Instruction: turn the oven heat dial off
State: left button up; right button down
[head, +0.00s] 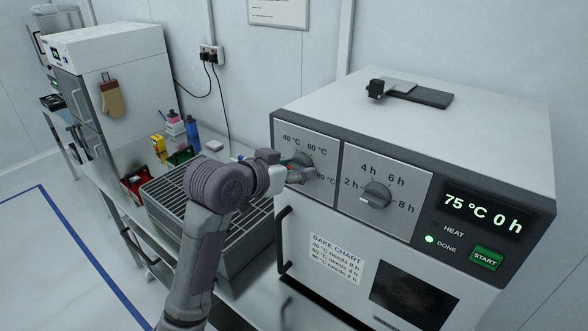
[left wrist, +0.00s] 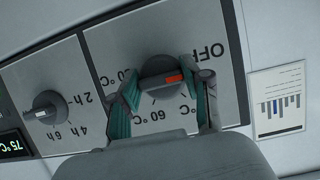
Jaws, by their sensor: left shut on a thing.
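The oven heat dial (left wrist: 158,86) is a dark grey knob with a red mark, on a pale panel. The left wrist view shows it roughly upside down. The red mark points right, toward the finger beside the OFF label (left wrist: 208,48). My left gripper (left wrist: 159,80) is shut on the dial, with teal-padded fingers on both sides. In the head view the gripper (head: 292,168) covers much of the dial (head: 303,160) and its lower left labels. The oven display (head: 484,213) reads 75 °C 0 h. My right gripper is not in view.
A time dial (head: 376,194) sits right of the heat dial. A green DONE light (head: 430,239) and START button (head: 486,258) are below the display. The oven door handle (head: 284,240) sticks out. A wire rack (head: 170,205) and small bottles stand left.

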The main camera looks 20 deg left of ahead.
pick_arm(q)
jog(key=shift+n+h, duration=0.7)
jog(key=shift+n, duration=0.3)
jog(key=o, duration=1.2)
jog(key=shift+c, duration=0.2)
jog(key=shift+s+a+r, duration=0.1)
jog(key=v, duration=1.1)
jog(key=shift+s, duration=0.2)
